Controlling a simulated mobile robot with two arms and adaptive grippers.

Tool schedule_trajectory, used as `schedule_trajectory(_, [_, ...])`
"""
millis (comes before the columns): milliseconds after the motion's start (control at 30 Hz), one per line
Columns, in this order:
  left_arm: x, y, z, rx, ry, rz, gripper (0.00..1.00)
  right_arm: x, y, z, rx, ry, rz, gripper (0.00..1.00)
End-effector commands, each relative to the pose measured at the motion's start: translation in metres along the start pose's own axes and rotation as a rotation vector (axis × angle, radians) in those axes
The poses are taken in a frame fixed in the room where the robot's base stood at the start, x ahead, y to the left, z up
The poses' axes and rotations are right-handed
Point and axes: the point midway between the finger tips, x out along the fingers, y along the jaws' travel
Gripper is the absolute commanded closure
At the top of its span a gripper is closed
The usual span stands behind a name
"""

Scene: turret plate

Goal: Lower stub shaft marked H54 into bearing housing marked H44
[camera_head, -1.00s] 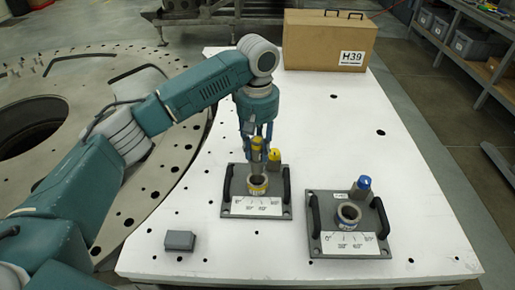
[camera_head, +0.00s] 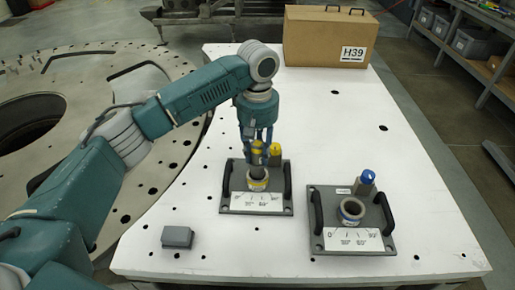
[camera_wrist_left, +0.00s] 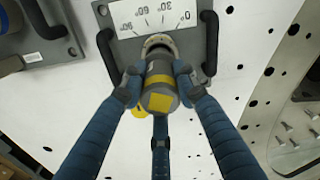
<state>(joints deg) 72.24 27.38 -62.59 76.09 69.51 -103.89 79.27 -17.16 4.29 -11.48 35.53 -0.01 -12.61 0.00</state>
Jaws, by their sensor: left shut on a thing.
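My left gripper (camera_head: 258,158) is shut on a grey stub shaft with a yellow band and yellow top mark (camera_wrist_left: 160,102), and holds it roughly upright. The shaft's lower end is at the mouth of the ring-shaped bearing housing (camera_head: 258,182) on the left plate; I cannot tell how far inside it is. The housing's rim also shows in the left wrist view (camera_wrist_left: 158,40), partly hidden by the shaft. A second bearing housing (camera_head: 351,210), with a blue band, stands empty on the right plate. No H54 or H44 mark is readable. My right gripper is not in view.
A yellow-topped post (camera_head: 275,151) stands close behind the left housing; a blue-topped post (camera_head: 366,180) stands by the right one. Black handles (camera_head: 287,176) flank each plate. A small grey block (camera_head: 177,237) lies front left. A box marked H39 (camera_head: 326,38) stands at the back.

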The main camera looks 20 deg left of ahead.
Motion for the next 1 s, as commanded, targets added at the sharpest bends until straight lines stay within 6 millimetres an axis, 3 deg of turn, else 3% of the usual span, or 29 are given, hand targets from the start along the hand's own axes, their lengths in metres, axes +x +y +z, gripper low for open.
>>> schedule_trajectory(1000, [0.045, 0.001, 0.000, 0.000, 0.000, 0.002, 1.00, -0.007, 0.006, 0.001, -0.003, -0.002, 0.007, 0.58])
